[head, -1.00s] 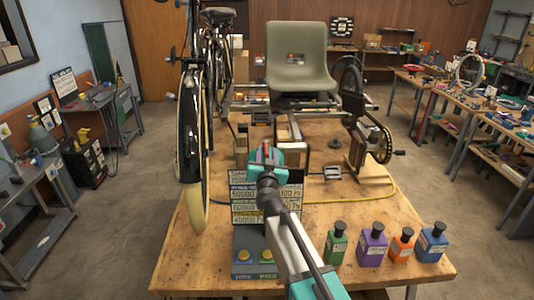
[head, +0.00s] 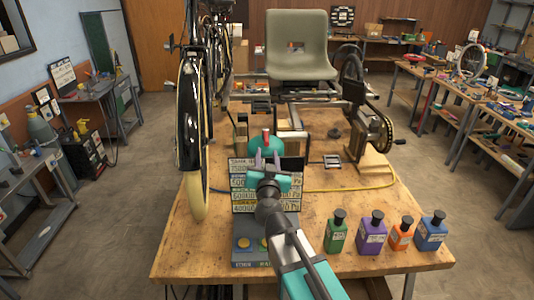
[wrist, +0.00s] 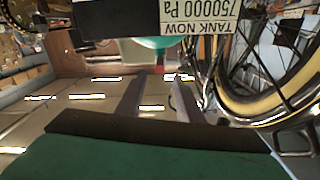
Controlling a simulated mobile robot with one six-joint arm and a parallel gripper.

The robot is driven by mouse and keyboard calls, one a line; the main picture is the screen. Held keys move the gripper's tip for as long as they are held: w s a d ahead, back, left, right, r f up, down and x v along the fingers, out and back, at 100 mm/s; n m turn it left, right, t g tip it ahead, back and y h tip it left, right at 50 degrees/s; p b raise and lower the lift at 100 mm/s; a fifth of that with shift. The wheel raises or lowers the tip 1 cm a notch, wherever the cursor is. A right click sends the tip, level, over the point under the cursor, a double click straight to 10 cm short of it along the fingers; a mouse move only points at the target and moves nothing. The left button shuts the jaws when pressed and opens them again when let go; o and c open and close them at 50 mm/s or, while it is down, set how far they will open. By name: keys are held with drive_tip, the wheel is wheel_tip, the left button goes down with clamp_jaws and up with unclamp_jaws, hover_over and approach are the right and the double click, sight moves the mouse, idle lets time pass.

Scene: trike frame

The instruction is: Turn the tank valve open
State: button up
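A teal tank (head: 262,144) stands behind the display panel on the workbench. A small red part (head: 266,134), which looks like its valve, sits on top. The panel (head: 241,190) has several rows of pressure text. In the wrist view it appears upside down (wrist: 198,14) and reads "TANK NOW 750000 Pa", with a bit of the teal tank (wrist: 152,43) beyond it. My gripper (head: 268,156) is in front of the tank, below the red part in the picture. Its two fingers (wrist: 157,98) are apart with nothing between them. The tank's lower part is hidden.
A bicycle wheel (head: 190,120) stands close on the left of the bench. Several bottles, including a purple one (head: 371,234), line the front right. A box with buttons (head: 250,252) sits at the front. A yellow hose (head: 350,189) lies to the right.

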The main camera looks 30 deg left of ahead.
drive_tip(key=shift+v, duration=1.55)
drive_tip(key=shift+f, duration=0.1)
